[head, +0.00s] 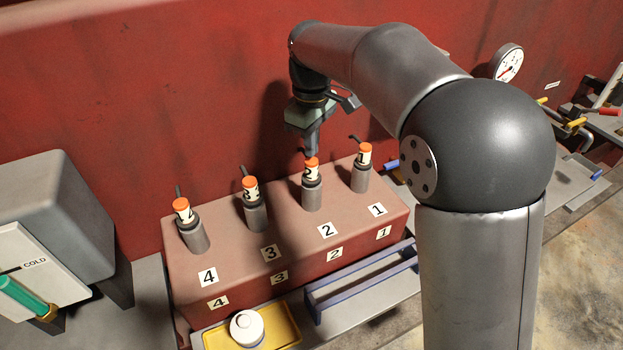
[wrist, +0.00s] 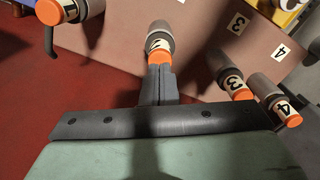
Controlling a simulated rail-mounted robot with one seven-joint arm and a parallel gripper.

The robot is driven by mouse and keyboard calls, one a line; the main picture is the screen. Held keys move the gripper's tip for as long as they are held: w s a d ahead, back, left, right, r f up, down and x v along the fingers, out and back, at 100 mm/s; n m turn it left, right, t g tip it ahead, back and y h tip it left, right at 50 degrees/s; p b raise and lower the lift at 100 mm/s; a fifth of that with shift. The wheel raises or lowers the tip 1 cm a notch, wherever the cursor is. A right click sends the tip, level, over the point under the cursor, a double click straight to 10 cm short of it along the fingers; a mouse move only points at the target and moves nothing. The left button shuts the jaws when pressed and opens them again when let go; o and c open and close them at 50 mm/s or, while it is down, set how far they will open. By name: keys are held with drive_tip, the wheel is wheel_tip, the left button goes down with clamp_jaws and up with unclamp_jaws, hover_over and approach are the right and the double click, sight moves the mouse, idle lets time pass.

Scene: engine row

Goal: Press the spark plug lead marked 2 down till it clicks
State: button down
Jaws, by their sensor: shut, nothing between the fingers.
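The lead marked 2 (head: 312,187) stands on the red engine block, a grey boot with an orange top and a white label, behind the block's "2" plate. My gripper (head: 312,153) is shut and points down just above its orange top. In the wrist view the shut fingertips (wrist: 158,70) lie over the orange top of lead 2 (wrist: 159,40). Whether they touch it, I cannot tell. Leads marked 1 (head: 362,168), 3 (head: 254,204) and 4 (head: 190,226) stand along the same row.
The engine block (head: 300,262) carries number plates on top and front. A yellow tray (head: 284,322) with a white round container (head: 247,328) and a blue-edged holder (head: 360,283) lie in front. A grey box marked COLD (head: 60,205) stands left. A gauge (head: 507,63) is right.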

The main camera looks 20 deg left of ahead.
drive_tip(key=shift+f+b, duration=0.75)
drive_tip(key=shift+f, duration=0.5)
idle(0.5)
drive_tip(key=shift+r, duration=0.15)
wheel_tip(320, 180, up, 7)
drive_tip(key=p, duration=0.6)
idle(0.3)
drive_tip(key=shift+d, duration=0.1)
drive_tip(key=s+d+f+m+b, duration=0.1)
drive_tip(key=s+d+m, duration=0.35)
drive_tip(key=d, duration=0.55)
drive_tip(key=s+d+f+m, duration=0.1)
drive_tip(key=s+d+m, duration=0.3)
drive_tip(key=d, duration=0.6)
drive_tip(key=s+d+f+m, duration=0.3)
drive_tip(key=s+d, duration=0.2)
drive_tip(key=s, duration=0.2)
drive_tip(key=s+d+f+m+t, duration=0.1)
drive_tip(key=s+d+f+m, duration=0.2)
drive_tip(key=s, duration=0.5)
drive_tip(key=shift+d+f+b, duration=0.4)
drive_tip(key=shift+d+f, duration=0.25)
drive_tip(key=shift+d, duration=0.4)
